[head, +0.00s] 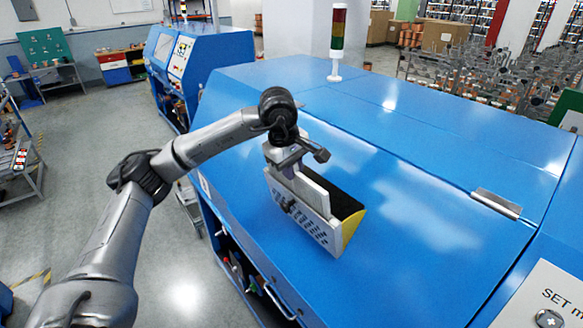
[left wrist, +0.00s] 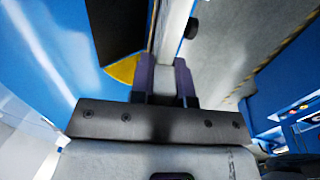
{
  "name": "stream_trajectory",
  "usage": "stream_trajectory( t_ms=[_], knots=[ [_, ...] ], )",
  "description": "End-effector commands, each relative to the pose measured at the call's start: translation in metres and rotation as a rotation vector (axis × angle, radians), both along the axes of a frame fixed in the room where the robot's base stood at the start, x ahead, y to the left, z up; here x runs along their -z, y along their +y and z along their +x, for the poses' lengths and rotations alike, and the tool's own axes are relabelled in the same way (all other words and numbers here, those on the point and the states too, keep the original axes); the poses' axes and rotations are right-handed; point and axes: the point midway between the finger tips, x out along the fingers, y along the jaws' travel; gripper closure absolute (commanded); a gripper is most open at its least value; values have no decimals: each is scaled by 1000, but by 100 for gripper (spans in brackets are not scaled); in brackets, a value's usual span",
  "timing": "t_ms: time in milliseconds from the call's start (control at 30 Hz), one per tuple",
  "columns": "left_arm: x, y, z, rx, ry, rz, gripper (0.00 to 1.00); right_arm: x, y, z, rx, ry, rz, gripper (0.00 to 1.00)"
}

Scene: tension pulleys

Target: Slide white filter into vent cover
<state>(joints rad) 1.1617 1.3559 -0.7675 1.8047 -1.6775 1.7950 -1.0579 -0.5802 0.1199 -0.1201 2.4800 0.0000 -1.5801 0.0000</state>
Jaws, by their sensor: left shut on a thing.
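My left gripper (head: 287,164) reaches over the blue machine from the left and points down. It is shut on the top edge of a white slotted panel (head: 318,228), which has a small dark knob on its outer face. Behind the panel is a black surface (head: 340,203) with a yellow side piece (head: 350,228). In the left wrist view, the purple fingers of the gripper (left wrist: 172,80) straddle the pale panel edge (left wrist: 172,35), with the yellow piece (left wrist: 123,70) to the left. I cannot tell the filter from the vent cover for certain. My right gripper is not in view.
A second blue machine (head: 215,55) stands farther back.

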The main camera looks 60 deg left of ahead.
Motion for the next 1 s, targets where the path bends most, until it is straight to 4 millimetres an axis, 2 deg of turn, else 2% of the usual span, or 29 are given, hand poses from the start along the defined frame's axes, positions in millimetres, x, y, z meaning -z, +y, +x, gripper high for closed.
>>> stream_trajectory(
  t_ms=[433,1000],
  knots=[
    [2,0,1,0,0,0,100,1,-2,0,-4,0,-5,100],
    [20,1,4,0,0,0,100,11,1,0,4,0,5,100]
  ],
)
